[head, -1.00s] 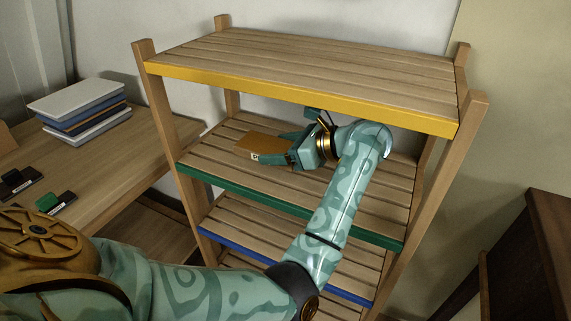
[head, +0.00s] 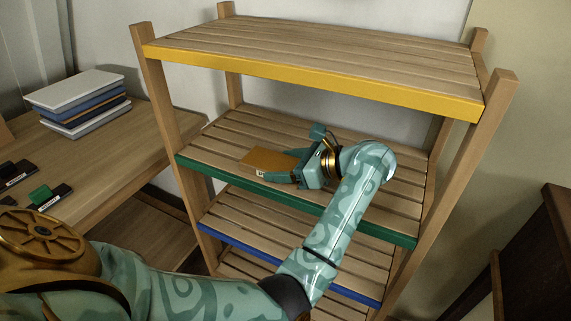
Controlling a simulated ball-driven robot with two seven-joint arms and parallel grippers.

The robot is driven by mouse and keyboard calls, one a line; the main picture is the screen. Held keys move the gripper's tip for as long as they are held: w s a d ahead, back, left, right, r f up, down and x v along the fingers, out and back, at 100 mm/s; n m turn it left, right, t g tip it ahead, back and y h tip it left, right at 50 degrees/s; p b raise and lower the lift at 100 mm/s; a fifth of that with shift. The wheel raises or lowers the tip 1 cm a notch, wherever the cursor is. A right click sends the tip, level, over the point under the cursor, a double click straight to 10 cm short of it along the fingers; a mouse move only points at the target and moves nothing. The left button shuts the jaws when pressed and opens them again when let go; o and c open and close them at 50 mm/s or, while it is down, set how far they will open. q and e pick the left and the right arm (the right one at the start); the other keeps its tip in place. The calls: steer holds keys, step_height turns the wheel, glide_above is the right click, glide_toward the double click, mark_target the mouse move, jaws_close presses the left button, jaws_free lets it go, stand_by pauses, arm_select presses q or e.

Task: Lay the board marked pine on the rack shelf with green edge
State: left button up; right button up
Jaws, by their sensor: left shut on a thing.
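The rack's middle shelf is the slatted shelf with the green edge (head: 310,207). My left gripper (head: 293,168) is inside the rack, over this shelf and under the yellow-edged one. It is shut on the near right part of a small flat brown board (head: 266,159). The board is level and very low over the slats near the green edge. I cannot tell whether it touches them. A small pale label shows on its front edge, too small to read now. My right gripper is not in view.
The yellow-edged shelf (head: 310,83) is above and the blue-edged shelf (head: 280,261) below. Rack posts stand at the corners. A desk (head: 118,150) at left bears stacked books (head: 78,103) and small dark blocks. The green-edged shelf is otherwise bare.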

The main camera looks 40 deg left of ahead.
arm_select(q)
steer(key=o, duration=1.1)
steer(key=shift+w+a+f, duration=0.1)
steer(key=shift+w, duration=0.05)
steer(key=shift+r, duration=0.25)
steer(key=p+v, duration=0.1)
steer(key=v, duration=0.6)
steer(key=shift+d+r, duration=0.1)
steer(key=shift+d, duration=0.15)
